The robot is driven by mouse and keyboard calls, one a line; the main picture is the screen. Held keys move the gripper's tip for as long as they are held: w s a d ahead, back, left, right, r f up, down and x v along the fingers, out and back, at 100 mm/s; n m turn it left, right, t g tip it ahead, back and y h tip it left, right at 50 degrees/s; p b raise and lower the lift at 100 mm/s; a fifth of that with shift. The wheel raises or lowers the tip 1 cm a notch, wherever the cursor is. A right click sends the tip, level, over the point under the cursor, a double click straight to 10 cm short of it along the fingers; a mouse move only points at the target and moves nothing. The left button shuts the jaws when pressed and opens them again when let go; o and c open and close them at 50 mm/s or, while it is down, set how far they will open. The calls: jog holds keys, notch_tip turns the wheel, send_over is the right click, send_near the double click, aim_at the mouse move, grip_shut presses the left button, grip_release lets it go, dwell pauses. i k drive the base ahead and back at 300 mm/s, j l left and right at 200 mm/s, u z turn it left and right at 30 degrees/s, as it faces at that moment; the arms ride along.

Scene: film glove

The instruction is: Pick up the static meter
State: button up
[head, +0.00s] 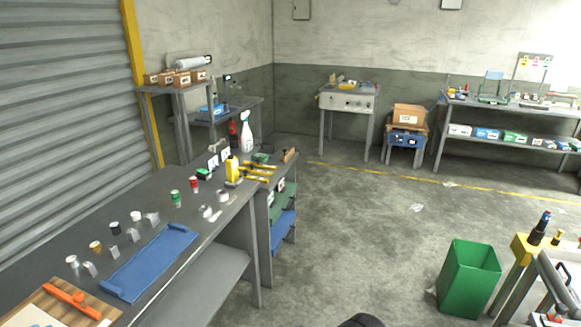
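I cannot single out the static meter with certainty. A yellow upright item (233,170) stands near the far end of the long grey workbench (137,190); it is too small to tell whether it is a meter or a bottle. A small green and white item (205,174) lies on the bench to its left. Several yellow-handled tools (258,172) lie to its right.
A blue tray (150,262) and several small rolls and cans lie on the bench. A white spray bottle (246,132) stands beyond its far end. A green bin (468,278) stands on the floor at right. The middle floor is clear.

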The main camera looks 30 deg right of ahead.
aim_at(231, 167)
jog(key=z, duration=0.45)
jog(key=i+l+u, duration=0.25)
jog(key=i+u, duration=0.15)
jog(key=i, duration=0.15)
jog(key=i+l+u, duration=0.85)
jog(key=l, duration=0.25)
jog(key=i+l+u, duration=0.4)
jog(key=l, duration=0.3)
